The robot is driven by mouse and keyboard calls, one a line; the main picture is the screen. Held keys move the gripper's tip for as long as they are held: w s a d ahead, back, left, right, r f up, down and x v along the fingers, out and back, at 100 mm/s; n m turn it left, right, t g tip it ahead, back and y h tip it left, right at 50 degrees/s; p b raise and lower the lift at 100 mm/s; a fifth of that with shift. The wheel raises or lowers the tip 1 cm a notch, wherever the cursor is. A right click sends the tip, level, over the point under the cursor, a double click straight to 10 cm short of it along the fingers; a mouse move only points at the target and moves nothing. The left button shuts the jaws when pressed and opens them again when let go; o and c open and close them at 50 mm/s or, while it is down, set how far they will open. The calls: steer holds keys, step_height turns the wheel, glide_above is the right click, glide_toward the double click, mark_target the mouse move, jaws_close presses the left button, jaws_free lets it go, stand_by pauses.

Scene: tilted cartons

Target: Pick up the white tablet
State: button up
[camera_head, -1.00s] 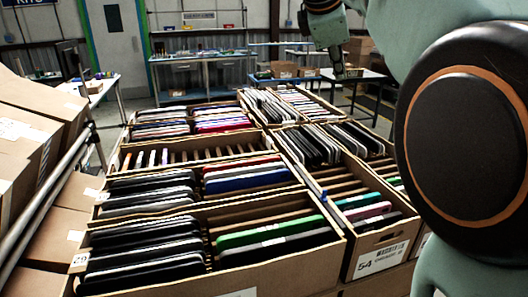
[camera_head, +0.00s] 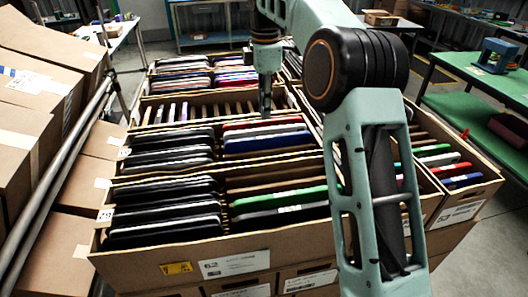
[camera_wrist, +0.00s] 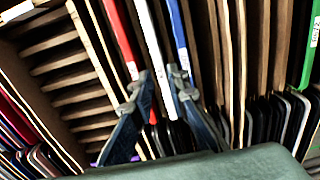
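The white tablet (camera_wrist: 151,45) stands on edge between a red tablet (camera_wrist: 120,38) and a blue tablet (camera_wrist: 178,35) in the wrist view. In the head view its thin pale edge (camera_head: 285,129) shows between the red tablet (camera_head: 250,125) and the blue tablet (camera_head: 268,143). My gripper (camera_wrist: 159,82) is open, its two fingers apart over the row. The white tablet runs into the gap between the fingers in the wrist view; I cannot tell whether they touch it. In the head view my gripper (camera_head: 266,112) hangs just above this compartment, pointing down.
Tilted cartons with wooden dividers hold several tablets. Black tablets (camera_head: 165,190) fill the left side, and a green tablet (camera_head: 290,198) stands in the front carton (camera_head: 190,271). Brown boxes (camera_head: 35,85) and a rail flank the left. A green table (camera_head: 490,85) is at right.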

mark_target(266, 128)
steer(key=shift+w+d+f, duration=0.1)
steer(key=shift+f, duration=1.55)
steer(key=shift+w+d+f, duration=0.1)
steer(key=shift+f, duration=1.55)
jaws_close()
